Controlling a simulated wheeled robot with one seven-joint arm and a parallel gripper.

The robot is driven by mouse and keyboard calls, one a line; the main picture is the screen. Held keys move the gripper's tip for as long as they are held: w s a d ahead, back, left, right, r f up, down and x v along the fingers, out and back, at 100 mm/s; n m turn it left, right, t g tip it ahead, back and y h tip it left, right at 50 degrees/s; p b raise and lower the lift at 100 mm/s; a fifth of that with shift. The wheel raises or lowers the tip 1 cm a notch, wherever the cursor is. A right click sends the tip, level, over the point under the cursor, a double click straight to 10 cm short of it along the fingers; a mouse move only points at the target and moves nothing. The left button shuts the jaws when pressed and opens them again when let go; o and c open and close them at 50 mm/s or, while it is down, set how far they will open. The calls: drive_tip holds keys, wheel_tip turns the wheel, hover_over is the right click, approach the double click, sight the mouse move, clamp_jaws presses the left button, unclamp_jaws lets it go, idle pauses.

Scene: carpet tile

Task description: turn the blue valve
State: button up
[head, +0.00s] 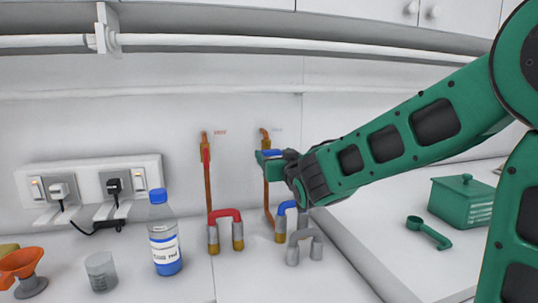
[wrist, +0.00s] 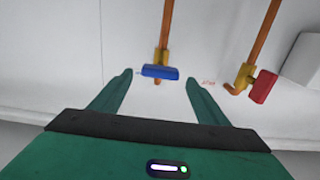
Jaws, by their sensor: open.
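The blue valve handle (head: 272,153) sits on a brass body on a copper pipe against the white wall. In the wrist view the blue valve handle (wrist: 160,72) lies crosswise between the fingertips, with a small gap at each end. My gripper (head: 263,158) is at the blue valve in the head view and hides part of it. My gripper (wrist: 158,77) is open in the wrist view, its two green fingers apart on either side of the handle. I cannot tell how deep the handle sits between the fingers.
A red valve (head: 205,153) is on a pipe to the left in the head view; it also shows in the wrist view (wrist: 263,87). A bottle (head: 164,235), a grey cup (head: 101,271), sockets (head: 90,186) and a green box (head: 461,202) are around. A white rail (head: 250,41) runs above.

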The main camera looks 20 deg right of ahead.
sight(273, 152)
drive_tip(key=shift+w, duration=2.25)
drive_tip(key=c, duration=1)
